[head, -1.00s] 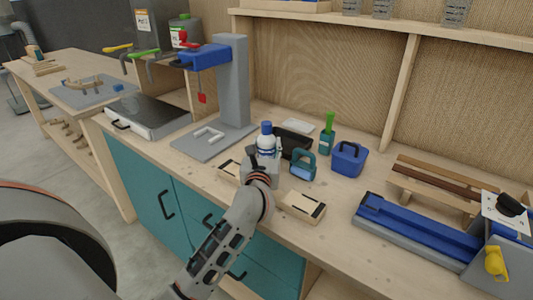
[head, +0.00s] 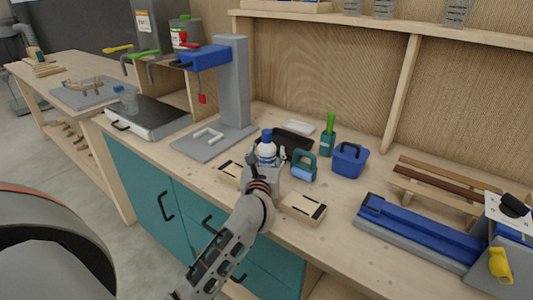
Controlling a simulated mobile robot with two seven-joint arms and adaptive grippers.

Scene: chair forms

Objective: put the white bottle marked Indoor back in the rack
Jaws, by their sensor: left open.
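The white bottle (head: 266,151) with a blue cap stands upright at the middle of the workbench, in the head view. Its label is too small to read and its lower part is hidden by my gripper. My left gripper (head: 267,161) is open, with its fingers apart on either side of the bottle. I cannot tell whether they touch it. I cannot make out the rack for certain; a black tray (head: 296,138) lies just behind the bottle. My right gripper is not in view.
A teal-handled clamp-like block (head: 304,167), a blue caddy (head: 349,160) and a green brush in a holder (head: 327,140) stand close to the right. A grey column (head: 232,85) rises at the left. A wooden block (head: 303,208) lies near the front edge.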

